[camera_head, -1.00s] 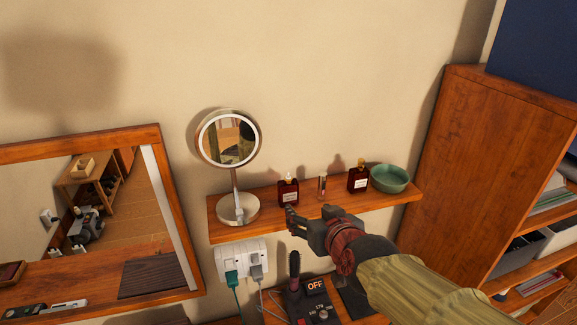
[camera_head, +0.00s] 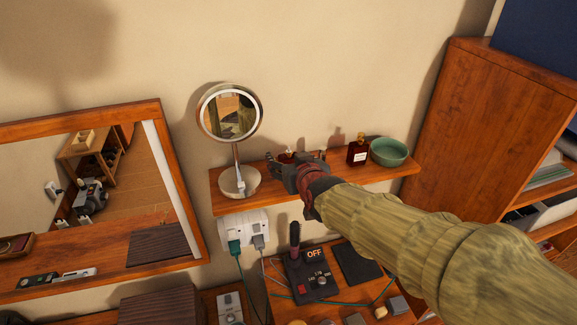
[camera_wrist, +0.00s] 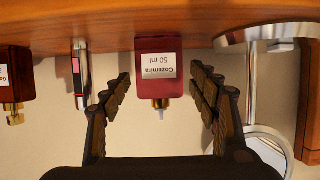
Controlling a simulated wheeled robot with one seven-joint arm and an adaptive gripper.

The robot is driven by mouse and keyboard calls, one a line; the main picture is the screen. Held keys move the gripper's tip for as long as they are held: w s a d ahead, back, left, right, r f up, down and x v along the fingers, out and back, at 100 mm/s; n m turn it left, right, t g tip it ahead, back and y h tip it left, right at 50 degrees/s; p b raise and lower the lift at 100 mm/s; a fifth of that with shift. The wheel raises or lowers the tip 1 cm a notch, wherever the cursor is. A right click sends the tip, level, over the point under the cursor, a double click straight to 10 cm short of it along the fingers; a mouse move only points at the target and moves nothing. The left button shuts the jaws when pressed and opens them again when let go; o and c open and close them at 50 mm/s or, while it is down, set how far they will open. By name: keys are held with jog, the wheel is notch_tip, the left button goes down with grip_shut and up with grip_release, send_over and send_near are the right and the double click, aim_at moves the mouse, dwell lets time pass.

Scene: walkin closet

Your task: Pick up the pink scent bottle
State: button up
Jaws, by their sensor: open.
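A crimson-pink scent bottle (camera_wrist: 157,88) with a white label, gold collar and pale nozzle stands on the wooden shelf (camera_wrist: 130,42), upside down in the wrist view. My gripper (camera_wrist: 161,98) is open, with one finger on each side of the bottle; gaps show between the fingers and the bottle. In the head view my gripper (camera_head: 278,165) is at the shelf and hides most of the bottle; only its top (camera_head: 289,151) shows.
A slim tube (camera_wrist: 80,75) and a dark red gold-capped bottle (camera_head: 357,155) stand on one side, with a green bowl (camera_head: 389,151) beyond. A round mirror (camera_head: 231,112) stands on the other side. A wall socket (camera_head: 245,229) is below the shelf.

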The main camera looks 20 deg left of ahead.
jog(key=shift+c, duration=1.2)
jog(key=c, duration=1.1)
jog(key=shift+r, duration=0.2)
jog(key=shift+c, duration=0.5)
